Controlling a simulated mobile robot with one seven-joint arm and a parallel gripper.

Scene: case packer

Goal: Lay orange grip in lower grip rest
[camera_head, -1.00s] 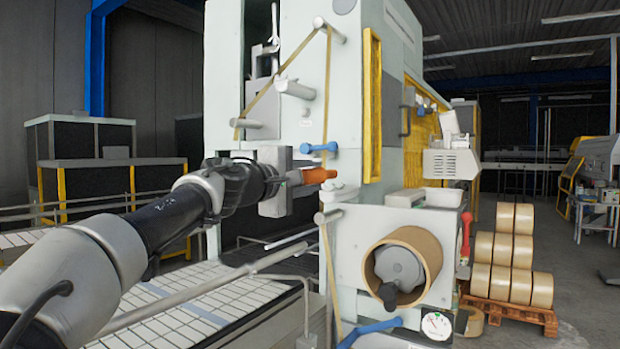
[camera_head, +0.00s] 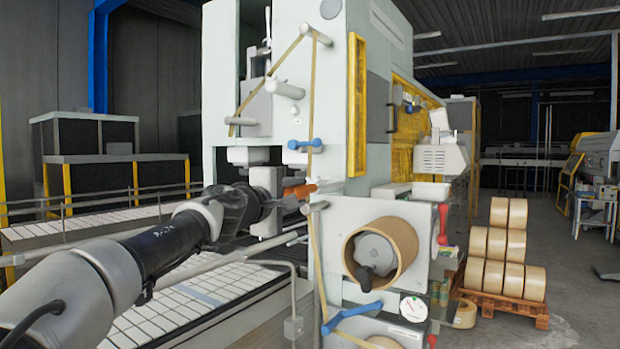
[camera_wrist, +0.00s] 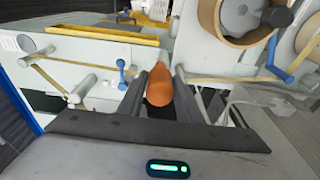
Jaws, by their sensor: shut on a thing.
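The orange grip (camera_head: 300,190) is held out in front of the machine's light panel, below the upper blue handle (camera_head: 305,144). It also shows in the wrist view (camera_wrist: 159,88), between the two dark fingers. My gripper (camera_head: 280,194) is shut on it; the fingers (camera_wrist: 160,76) lie along its sides. The grip points away from my wrist. It looks clear of the panel, but the gap is hard to judge. I cannot make out the lower grip rest for certain in either view.
A tape roll (camera_head: 402,250) on a grey hub sits to the right of the grip. A lower blue handle (camera_head: 350,317) sticks out below. A roller conveyor (camera_head: 190,292) with rails runs under my arm. Stacked tape rolls (camera_head: 497,245) stand on a pallet at right.

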